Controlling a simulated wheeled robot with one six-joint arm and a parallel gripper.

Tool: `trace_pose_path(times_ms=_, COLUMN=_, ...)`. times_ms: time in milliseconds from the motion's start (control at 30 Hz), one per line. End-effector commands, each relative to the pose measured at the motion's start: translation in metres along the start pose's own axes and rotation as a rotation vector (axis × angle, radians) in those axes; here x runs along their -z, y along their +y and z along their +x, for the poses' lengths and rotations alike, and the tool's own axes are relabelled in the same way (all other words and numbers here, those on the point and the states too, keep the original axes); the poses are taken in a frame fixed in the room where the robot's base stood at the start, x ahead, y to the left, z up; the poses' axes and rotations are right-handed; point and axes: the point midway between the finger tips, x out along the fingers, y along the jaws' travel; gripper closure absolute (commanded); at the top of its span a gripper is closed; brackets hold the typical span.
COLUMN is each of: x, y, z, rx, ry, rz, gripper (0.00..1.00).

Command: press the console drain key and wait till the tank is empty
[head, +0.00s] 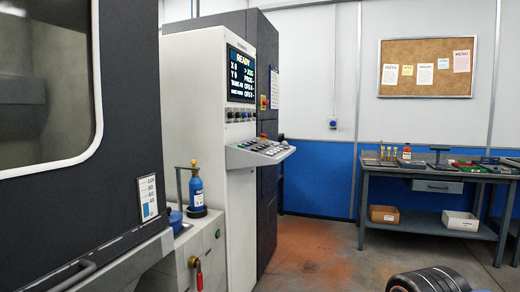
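The console (193,95) is a tall light-grey cabinet left of centre. Its screen (241,74) reads READY, with X 0, Y 0, JOG and smaller tank lines that I cannot read surely. A sloped key panel (258,151) juts out below it, with several small keys and a red button. The drain key cannot be told from the others at this size. The tank's window (45,80) is in the dark machine at the left, and its inside looks dim. A level gauge (150,198) with a numbered scale shows blue on its lower part.
A blue bottle (196,188) stands on a grey unit (205,245) with a red-handled tap (194,263), left of the console. A workbench (400,215) with trays and bottles stands at the right. The floor (315,250) before the console is clear. Part of my arm shows at bottom right.

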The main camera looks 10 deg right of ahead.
Motion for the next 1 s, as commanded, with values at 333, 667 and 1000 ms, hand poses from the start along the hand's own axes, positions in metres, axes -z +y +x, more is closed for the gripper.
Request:
trace_pose_path(times_ms=333, x=0.0, y=0.0, z=0.0001, rx=0.0, ry=0.0, rz=0.0, gripper=1.0)
trace_pose_path(times_ms=667, x=0.0, y=0.0, z=0.0001, rx=0.0, ry=0.0, rz=0.0, gripper=1.0)
trace_pose_path(times_ms=1000, x=0.0, y=0.0, z=0.0001, rx=0.0, ry=0.0, rz=0.0, gripper=1.0)
